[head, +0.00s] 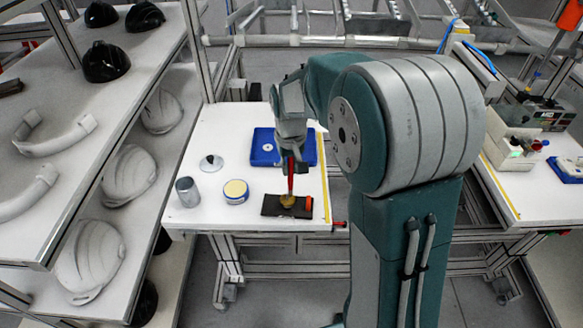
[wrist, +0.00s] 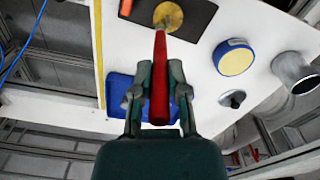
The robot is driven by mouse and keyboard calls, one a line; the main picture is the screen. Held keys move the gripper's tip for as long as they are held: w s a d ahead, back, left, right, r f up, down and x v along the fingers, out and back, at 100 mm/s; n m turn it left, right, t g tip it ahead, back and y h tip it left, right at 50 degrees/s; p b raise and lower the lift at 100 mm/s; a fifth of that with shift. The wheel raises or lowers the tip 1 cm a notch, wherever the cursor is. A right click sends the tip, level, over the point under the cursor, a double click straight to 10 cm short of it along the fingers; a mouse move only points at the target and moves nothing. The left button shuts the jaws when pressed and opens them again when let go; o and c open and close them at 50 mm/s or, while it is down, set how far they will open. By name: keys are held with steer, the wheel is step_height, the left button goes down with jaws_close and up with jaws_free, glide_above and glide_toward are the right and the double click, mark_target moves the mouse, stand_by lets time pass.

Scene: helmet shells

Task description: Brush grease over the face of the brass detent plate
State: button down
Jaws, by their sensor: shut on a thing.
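My gripper (head: 290,150) is shut on the red handle of a brush (wrist: 160,80), which points down at the dark mat (head: 271,206). The round brass detent plate (wrist: 169,14) lies on that mat; in the head view it shows as a small gold patch (head: 288,202) under the brush. The brush tip overlaps the plate in the wrist view; I cannot tell whether it touches. A blue tin (head: 236,192) with a pale yellow top stands open-looking left of the mat; it also shows in the wrist view (wrist: 233,58). The bristles are hard to make out.
A grey metal cup (head: 187,192) and a small knobbed disc (head: 211,161) stand left of the tin. A blue tray (head: 263,157) lies behind my gripper. A red-orange piece (head: 308,203) sits at the mat's right end. Shelves with helmet shells (head: 130,175) stand at left.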

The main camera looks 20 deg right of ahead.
steer(key=shift+w+a, duration=0.1)
steer(key=shift+a, duration=0.1)
steer(key=shift+w+a, duration=0.15)
steer(key=shift+a, duration=0.05)
steer(key=shift+a, duration=0.35)
steer(key=shift+a, duration=0.15)
steer(key=shift+s+a, duration=0.15)
steer(key=shift+s, duration=0.05)
steer(key=shift+s+a, duration=0.1)
steer(key=shift+s+a, duration=0.15)
steer(key=shift+s, duration=0.05)
